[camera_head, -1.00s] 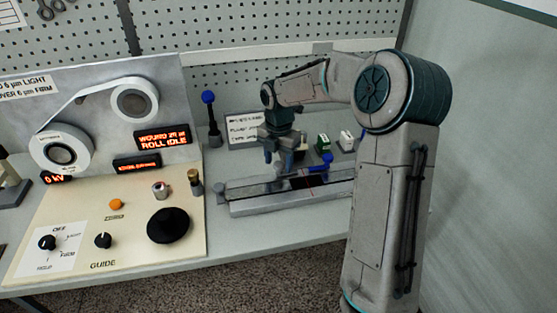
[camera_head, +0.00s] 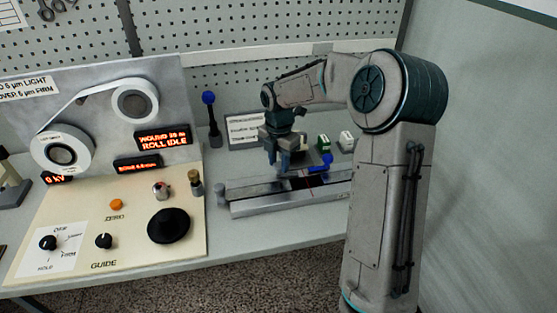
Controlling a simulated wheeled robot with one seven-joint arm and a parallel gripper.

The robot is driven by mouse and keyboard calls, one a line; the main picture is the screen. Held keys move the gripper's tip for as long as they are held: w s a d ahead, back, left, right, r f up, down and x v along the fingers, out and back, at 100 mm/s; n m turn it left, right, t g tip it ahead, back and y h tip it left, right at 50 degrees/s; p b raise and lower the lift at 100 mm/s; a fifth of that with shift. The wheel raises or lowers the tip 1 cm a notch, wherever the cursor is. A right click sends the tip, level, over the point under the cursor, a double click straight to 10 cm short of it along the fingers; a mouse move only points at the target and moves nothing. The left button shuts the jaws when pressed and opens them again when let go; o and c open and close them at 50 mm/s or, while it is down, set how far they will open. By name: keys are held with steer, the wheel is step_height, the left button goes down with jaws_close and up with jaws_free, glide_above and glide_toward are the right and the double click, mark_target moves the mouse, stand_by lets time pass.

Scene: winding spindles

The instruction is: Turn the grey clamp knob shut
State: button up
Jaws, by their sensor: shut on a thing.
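The long grey fixture (camera_head: 290,203) lies on the bench right of the cream panel, with a dark channel along its top and a blue-handled lever (camera_head: 318,165). My gripper (camera_head: 278,162) points down over the back of this fixture, left of the blue handle. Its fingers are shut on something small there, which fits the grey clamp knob. The fingers cover the knob, so its shape and turn angle cannot be made out.
A blue-topped lever (camera_head: 210,115) and a white sign (camera_head: 242,131) stand behind the fixture. A green block (camera_head: 323,142) and a white block (camera_head: 346,140) are close right of my gripper. The cream control panel (camera_head: 130,222) fills the left.

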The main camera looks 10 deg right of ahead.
mark_target(279, 164)
steer(key=m, duration=0.4)
steer(key=shift+r, duration=0.1)
steer(key=m, duration=0.8)
steer(key=shift+w, duration=0.1)
steer(key=shift+m, duration=2.2)
steer(key=o, duration=1)
steer(key=shift+c, duration=0.2)
step_height(279, 164, up, 14)
